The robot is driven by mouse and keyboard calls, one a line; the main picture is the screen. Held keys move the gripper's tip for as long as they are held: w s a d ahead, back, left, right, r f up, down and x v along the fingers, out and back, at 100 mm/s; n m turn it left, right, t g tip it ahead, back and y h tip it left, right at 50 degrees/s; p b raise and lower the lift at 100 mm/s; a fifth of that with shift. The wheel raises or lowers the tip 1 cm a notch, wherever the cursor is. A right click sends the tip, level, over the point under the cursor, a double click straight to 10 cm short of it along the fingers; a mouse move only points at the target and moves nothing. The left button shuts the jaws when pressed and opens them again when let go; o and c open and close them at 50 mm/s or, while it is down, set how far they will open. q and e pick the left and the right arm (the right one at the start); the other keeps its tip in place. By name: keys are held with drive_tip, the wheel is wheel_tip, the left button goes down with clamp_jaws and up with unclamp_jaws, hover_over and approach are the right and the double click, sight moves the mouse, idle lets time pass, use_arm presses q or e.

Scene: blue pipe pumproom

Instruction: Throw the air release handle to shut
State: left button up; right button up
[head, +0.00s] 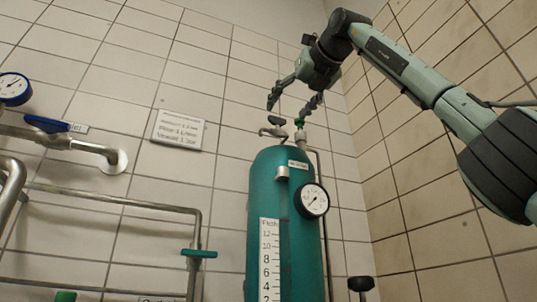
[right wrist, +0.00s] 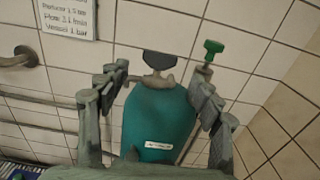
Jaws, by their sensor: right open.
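The teal vessel (head: 285,220) stands upright against the tiled wall, with a small label near its top. On its top is a valve with a dark grey flat handle (right wrist: 160,60), which also shows in the head view (head: 275,120). To its right is a valve with a green handle (right wrist: 213,47), standing up. Which handle is the air release I cannot tell, as the label is too small to read. My right gripper (head: 287,110) is open and empty above the vessel top; in the right wrist view its fingers (right wrist: 160,78) spread either side of the dark handle, apparently not touching. My left gripper is out of view.
A dial gauge (head: 312,200) and a level scale (head: 269,260) are on the vessel's front. A thin pipe runs down its right side. Wall pipes (head: 120,200), a blue-handled valve (head: 45,124) and a sign (head: 178,131) are to the left. A tiled side wall is close on the right.

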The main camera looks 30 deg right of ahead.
sight(278, 119)
drive_tip(key=shift+w+r, duration=0.2)
drive_tip(key=shift+w, duration=0.15)
drive_tip(key=w+p, duration=0.2)
drive_tip(key=w, duration=0.4)
drive_tip(key=shift+w+d, duration=0.1)
drive_tip(key=shift+d, duration=0.05)
drive_tip(key=c, duration=1.2)
